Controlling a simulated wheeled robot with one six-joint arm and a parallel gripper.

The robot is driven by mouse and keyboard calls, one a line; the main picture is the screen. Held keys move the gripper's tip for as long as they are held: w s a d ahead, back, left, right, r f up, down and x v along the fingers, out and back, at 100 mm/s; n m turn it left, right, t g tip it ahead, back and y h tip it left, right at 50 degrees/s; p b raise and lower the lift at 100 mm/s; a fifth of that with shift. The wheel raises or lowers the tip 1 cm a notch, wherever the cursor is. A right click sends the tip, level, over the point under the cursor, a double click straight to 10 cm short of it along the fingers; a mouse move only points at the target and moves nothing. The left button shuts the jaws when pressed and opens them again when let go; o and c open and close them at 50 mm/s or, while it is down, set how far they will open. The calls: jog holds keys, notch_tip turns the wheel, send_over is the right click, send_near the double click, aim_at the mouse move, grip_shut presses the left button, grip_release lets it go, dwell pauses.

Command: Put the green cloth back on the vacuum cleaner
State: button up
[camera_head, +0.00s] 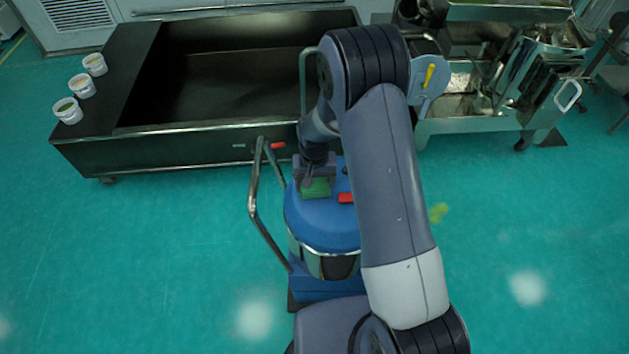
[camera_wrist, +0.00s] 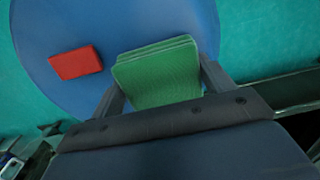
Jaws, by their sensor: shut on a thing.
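The green cloth (camera_wrist: 158,80) is a small folded stack. My gripper (camera_wrist: 160,82) is shut on it, one finger at each side. In the wrist view the cloth is over the round blue top of the vacuum cleaner (camera_wrist: 120,22). In the head view the vacuum cleaner (camera_head: 318,232) stands at the middle, with a blue lid and a metal drum. There the cloth (camera_head: 316,188) shows at my gripper (camera_head: 315,184) over the lid's left part. I cannot tell whether the cloth touches the lid. My arm hides part of the lid's right side.
A red block (camera_wrist: 76,62) lies on the lid. A metal handle (camera_head: 254,205) rises at the cleaner's left. A large dark trough (camera_head: 190,148) stands behind, with several white tubs (camera_head: 68,111) on its left edge. A metal machine (camera_head: 470,125) stands back right. The green floor left is clear.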

jog(key=shift+f, duration=0.2)
jog(key=shift+f, duration=0.2)
jog(key=o, duration=0.9)
jog(key=shift+r, duration=0.1)
notch_tip(320, 180, up, 12)
jog(key=shift+r+b, duration=0.15)
jog(key=shift+b, duration=0.7)
